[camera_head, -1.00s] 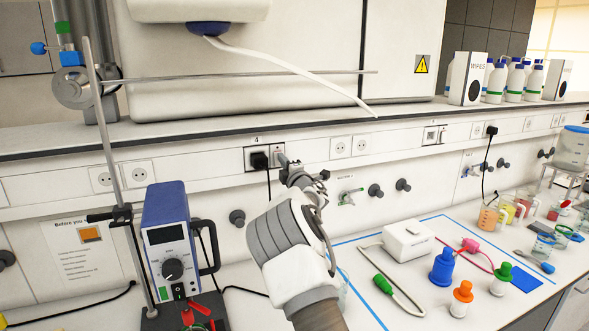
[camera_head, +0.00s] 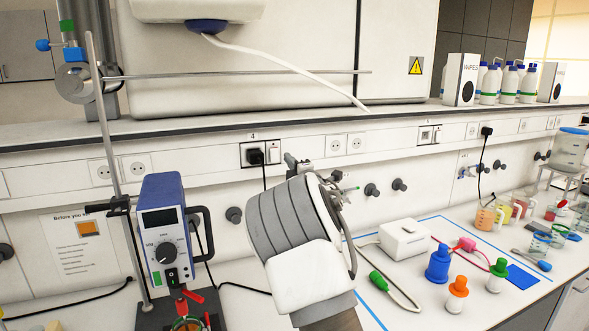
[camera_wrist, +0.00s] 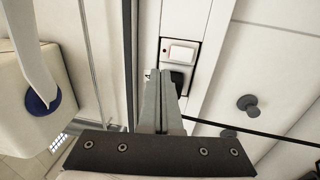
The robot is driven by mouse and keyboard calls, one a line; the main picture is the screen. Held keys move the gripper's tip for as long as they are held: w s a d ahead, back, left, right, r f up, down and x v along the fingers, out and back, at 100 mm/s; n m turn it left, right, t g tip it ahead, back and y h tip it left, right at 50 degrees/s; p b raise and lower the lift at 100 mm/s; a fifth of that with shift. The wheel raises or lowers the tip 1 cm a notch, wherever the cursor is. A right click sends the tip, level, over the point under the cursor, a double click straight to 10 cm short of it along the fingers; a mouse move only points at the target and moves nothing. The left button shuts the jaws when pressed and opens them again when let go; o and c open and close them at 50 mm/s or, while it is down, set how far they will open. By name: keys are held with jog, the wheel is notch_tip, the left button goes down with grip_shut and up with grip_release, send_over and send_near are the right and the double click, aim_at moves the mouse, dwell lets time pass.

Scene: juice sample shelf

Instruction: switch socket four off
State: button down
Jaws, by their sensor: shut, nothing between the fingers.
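Socket four (camera_head: 264,145) is a dark-framed panel on the wall trunking, below a small "4" label. A black plug (camera_head: 254,157) with a hanging cable sits in its left part, and a light switch (camera_head: 273,155) is to the plug's right. In the wrist view the white rocker switch (camera_wrist: 182,52) shows clearly, beside the partly hidden black plug (camera_wrist: 180,79). I cannot tell the rocker's position. My gripper (camera_wrist: 160,73) is shut and empty, its tips overlapping the panel's edge near the plug in that view. In the head view my gripper (camera_head: 291,160) is just right of the panel; contact is not visible.
A white box (camera_head: 404,239) and several coloured bottles are on the bench at right. Grey knobs (camera_head: 371,190) stick out of the wall below the trunking. A shelf runs above.

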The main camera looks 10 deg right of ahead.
jog(key=shift+s+d+r+b, duration=0.1)
jog(key=shift+s+d+b, duration=0.1)
jog(key=shift+s, duration=0.7)
jog(key=shift+s+d+r+b, duration=0.1)
jog(key=shift+s+d+b, duration=0.1)
jog(key=shift+s, duration=0.7)
jog(key=s+d+r+m+g+h, duration=0.1)
jog(key=s+d+m+g+h, duration=0.4)
jog(key=s+d+m, duration=0.55)
jog(key=s+a+f+m+g, duration=0.3)
jog(key=s+a, duration=0.1)
jog(key=s, duration=0.9)
jog(key=s+a+f+m+g, duration=0.2)
jog(key=s+a+f+m, duration=0.1)
jog(key=s, duration=1)
jog(key=s+a+f+m+g+y, duration=0.1)
jog(key=s+a+f+m+g, duration=0.2)
jog(key=s, duration=1.1)
jog(key=shift+a+f+m+g, duration=0.35)
jog(key=shift+a+f, duration=0.5)
jog(key=shift+a, duration=0.15)
